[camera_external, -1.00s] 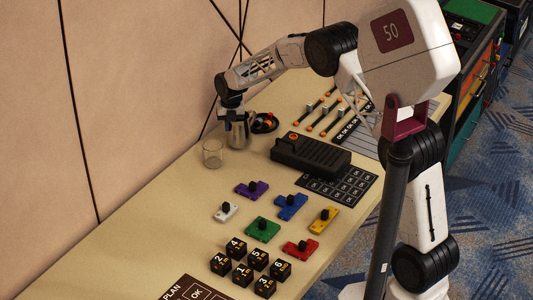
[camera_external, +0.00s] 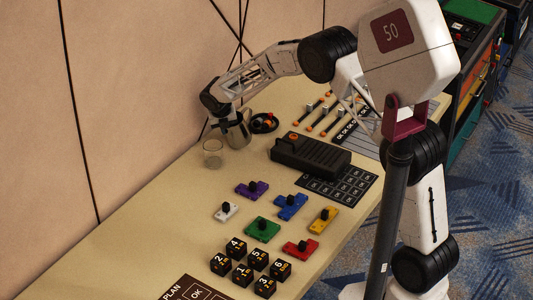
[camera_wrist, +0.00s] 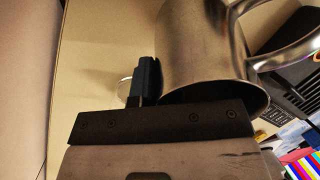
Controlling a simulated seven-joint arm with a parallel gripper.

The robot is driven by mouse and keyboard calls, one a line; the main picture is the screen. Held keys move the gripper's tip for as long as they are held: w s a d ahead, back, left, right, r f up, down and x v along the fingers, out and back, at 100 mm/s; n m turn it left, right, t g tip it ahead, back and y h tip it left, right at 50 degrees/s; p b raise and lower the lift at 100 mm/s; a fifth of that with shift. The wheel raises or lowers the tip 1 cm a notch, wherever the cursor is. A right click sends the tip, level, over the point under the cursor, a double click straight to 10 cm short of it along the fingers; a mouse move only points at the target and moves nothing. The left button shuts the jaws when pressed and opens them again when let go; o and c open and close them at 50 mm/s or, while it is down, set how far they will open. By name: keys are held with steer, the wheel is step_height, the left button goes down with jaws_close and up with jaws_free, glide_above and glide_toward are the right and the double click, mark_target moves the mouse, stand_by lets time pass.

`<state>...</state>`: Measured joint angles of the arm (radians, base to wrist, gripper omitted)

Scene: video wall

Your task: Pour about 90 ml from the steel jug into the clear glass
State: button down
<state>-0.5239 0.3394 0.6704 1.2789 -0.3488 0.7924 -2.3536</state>
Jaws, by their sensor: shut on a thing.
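The steel jug (camera_external: 238,134) is held by my gripper (camera_external: 226,118) above the table, at the far end near the wall. The jug is tilted toward the left in the external view. The clear glass (camera_external: 213,153) stands upright on the table just left of and below the jug. In the wrist view the jug (camera_wrist: 205,45) fills the upper middle, with its handle at right and one dark finger of my gripper (camera_wrist: 150,80) against its side. Part of a pale round rim, probably the glass, shows behind the finger. I cannot see any liquid stream or the level in the glass.
A black cup-like item with orange (camera_external: 264,123) lies right of the jug. A dark box with an orange knob (camera_external: 310,155) sits to the right. Coloured knobbed pieces and numbered black cubes (camera_external: 250,268) fill the nearer table. The wall (camera_external: 130,90) is close behind.

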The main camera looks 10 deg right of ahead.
steer(key=shift+s+a+f+t+h, duration=0.1)
steer(key=shift+s+a+t+h, duration=0.4)
steer(key=shift+t+h, duration=0.2)
steer(key=shift+a+r, duration=0.25)
steer(key=shift+a, duration=0.05)
steer(key=r+t+h, duration=0.2)
steer(key=h, duration=0.1)
steer(key=r+t+h, duration=0.1)
steer(key=t, duration=0.1)
steer(key=shift+s+a+r+h, duration=0.25)
steer(key=shift+s+a+h, duration=0.05)
steer(key=shift+s+a, duration=0.1)
steer(key=shift+d+r+t+h, duration=0.1)
steer(key=shift+r+t+h, duration=0.4)
steer(key=shift+t+h, duration=0.4)
steer(key=shift+s+h, duration=0.1)
steer(key=shift+h, duration=0.2)
stand_by(0.3)
steer(key=shift+r+t, duration=0.1)
steer(key=shift+t, duration=0.2)
stand_by(0.4)
